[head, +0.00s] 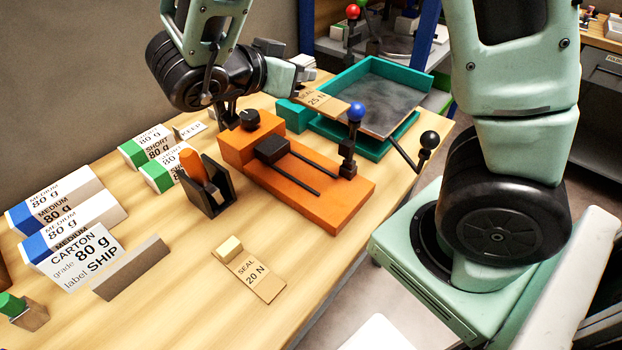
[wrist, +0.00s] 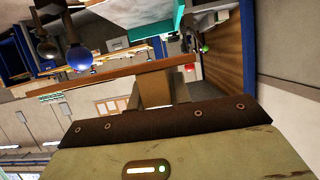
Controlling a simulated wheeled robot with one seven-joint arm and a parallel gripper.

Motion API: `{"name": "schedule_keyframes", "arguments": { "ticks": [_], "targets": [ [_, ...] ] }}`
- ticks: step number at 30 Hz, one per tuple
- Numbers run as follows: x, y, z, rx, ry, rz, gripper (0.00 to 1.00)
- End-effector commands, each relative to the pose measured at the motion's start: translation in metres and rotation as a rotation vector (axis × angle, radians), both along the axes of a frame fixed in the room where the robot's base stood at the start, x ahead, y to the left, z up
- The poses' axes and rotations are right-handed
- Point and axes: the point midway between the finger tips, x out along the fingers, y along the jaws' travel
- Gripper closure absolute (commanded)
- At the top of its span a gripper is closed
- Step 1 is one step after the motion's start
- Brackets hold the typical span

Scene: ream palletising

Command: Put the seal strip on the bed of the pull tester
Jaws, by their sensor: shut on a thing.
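The orange pull tester (head: 318,205) stands on the wooden bench, with a black clamp block (head: 272,150), dark rails along its bed and a blue-knobbed lever (head: 355,112) at its right end. My gripper (head: 298,84) is shut on a tan seal strip (head: 322,101) marked "SEAL 25 N". It holds the strip up behind the tester, near the teal tray. In the wrist view the strip (wrist: 90,83) shows nearly edge-on, with its tan block (wrist: 156,89) at the jaws. A second strip (head: 256,278), marked "SEAL 20 N", lies on the bench in front of the tester.
The teal tray (head: 372,145) with a grey sheet is at the back right. A black-knobbed lever (head: 428,140) sticks out at its right. A black holder (head: 209,195) with an orange-handled tool stands left of the tester. Paper reams (head: 75,215) and a SHIP card lie at the left.

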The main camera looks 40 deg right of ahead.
Motion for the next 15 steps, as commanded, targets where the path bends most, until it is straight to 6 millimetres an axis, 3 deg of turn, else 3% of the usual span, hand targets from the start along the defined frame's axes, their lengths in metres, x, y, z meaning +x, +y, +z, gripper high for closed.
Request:
{"name": "schedule_keyframes", "arguments": {
  "ticks": [7,15],
  "targets": [
    [-0.002,0.005,-0.018,0.006,0.008,0.0,1.0],
    [-0.002,0.004,-0.085,0.003,0.01,0.002,1.0]
  ]
}}
